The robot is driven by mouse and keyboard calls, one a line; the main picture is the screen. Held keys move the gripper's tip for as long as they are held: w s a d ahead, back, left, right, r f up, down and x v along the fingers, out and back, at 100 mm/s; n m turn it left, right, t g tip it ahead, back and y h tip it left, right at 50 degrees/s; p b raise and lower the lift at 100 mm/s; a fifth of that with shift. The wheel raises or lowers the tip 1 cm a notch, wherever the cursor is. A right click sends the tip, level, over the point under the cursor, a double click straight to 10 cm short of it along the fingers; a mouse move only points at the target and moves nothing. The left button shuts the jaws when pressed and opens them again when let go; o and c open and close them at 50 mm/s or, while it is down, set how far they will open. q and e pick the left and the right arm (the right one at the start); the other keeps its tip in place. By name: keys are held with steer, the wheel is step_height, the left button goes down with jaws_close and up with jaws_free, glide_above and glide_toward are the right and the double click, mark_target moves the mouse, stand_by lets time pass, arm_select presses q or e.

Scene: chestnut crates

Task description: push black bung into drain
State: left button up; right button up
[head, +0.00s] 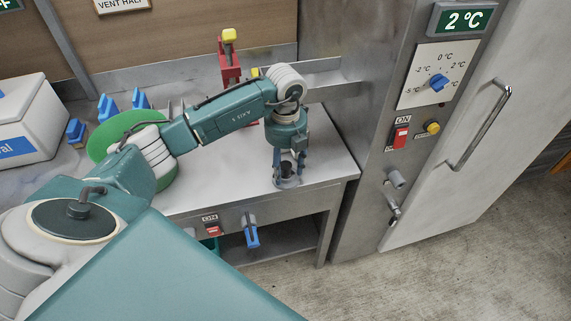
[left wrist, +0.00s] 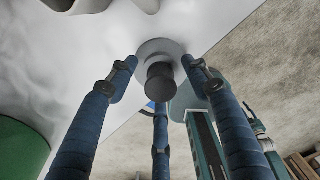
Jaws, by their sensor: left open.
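The black bung (left wrist: 160,84) stands upright at the metal drain (left wrist: 160,48) in the left wrist view. I cannot tell how deep it sits. In the head view the bung (head: 287,167) and the drain's ring (head: 288,184) show near the front right of the white worktop. My left gripper (head: 289,163) points down above the drain. Its blue fingers (left wrist: 160,90) are spread around the bung, with gaps between them and it. The fingers partly hide the bung in the head view. My right gripper is not in view.
The worktop (head: 330,160) ends just right of the drain, beside a tall steel cabinet (head: 395,165). A green round thing (head: 112,132), a white box (head: 30,118) and a red stand with a yellow top (head: 229,62) are behind and left. A blue tap handle (head: 251,236) hangs at the front.

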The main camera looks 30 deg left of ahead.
arm_select(q)
steer(key=c, duration=1.1)
steer(key=o, duration=1.1)
steer(key=shift+r, duration=0.1)
